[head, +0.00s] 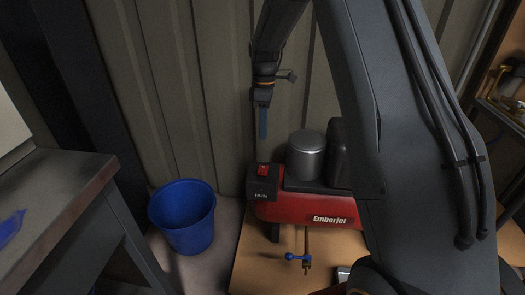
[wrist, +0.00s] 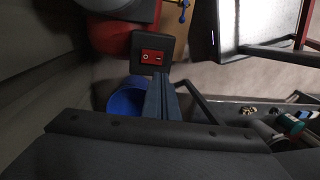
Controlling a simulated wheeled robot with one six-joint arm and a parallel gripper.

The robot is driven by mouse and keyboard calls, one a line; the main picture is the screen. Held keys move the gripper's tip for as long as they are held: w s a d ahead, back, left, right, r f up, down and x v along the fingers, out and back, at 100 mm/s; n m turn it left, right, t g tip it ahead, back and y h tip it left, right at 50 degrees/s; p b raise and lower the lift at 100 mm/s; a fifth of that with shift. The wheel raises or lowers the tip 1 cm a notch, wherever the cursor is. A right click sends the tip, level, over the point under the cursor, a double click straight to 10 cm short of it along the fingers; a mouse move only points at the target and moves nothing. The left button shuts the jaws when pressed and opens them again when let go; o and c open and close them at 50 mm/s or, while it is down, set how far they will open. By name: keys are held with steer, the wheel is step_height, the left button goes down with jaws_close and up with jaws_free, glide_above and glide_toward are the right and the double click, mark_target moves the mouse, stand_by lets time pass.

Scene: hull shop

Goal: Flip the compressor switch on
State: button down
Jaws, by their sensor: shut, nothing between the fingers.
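The red compressor (head: 310,209), marked Emberjet, stands on a tan surface beside the wall. At its left end is a dark switch box (head: 262,188) with a red rocker switch (head: 263,169) on top. In the wrist view the red rocker switch (wrist: 152,57) shows white marks on its face. My gripper (head: 263,136) points down above the switch box, apart from it, with its blue fingers shut and empty. The shut fingers also show in the wrist view (wrist: 160,82), just below the switch in the picture. I cannot tell which way the rocker is tipped.
A blue bucket (head: 183,222) stands on the floor left of the compressor. A workbench (head: 60,195) is at the left. A blue-handled valve (head: 298,257) is in front of the compressor. A corrugated wall (head: 170,90) rises close behind my gripper.

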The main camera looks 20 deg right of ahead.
mark_target(262, 172)
steer(key=f, duration=0.4)
steer(key=s+f, duration=0.1)
steer(key=f, duration=0.8)
steer(key=shift+s+a+f, duration=0.2)
steer(key=shift+s+a, duration=0.2)
